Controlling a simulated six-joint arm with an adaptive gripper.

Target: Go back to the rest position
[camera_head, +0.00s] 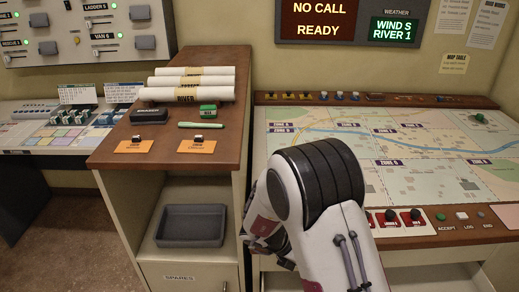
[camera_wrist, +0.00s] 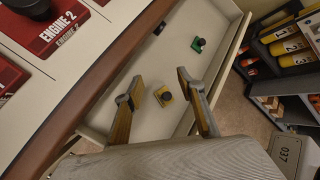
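My gripper (camera_wrist: 160,86) is open in the wrist view, its two fingers spread apart with nothing held between them. It hangs over a pale open drawer (camera_wrist: 215,22). A small yellow block with a black knob (camera_wrist: 163,96) lies in the drawer and shows between the fingers, apparently below them. A green block with a dark knob (camera_wrist: 198,45) lies farther along in the drawer. In the head view my white and black arm reaches down in front of the map table (camera_head: 440,148), and the gripper is hidden.
A shelf unit (camera_wrist: 285,50) and a grey box marked 037 (camera_wrist: 288,152) stand at right. A wooden-topped cabinet (camera_head: 150,120) stands left of my arm.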

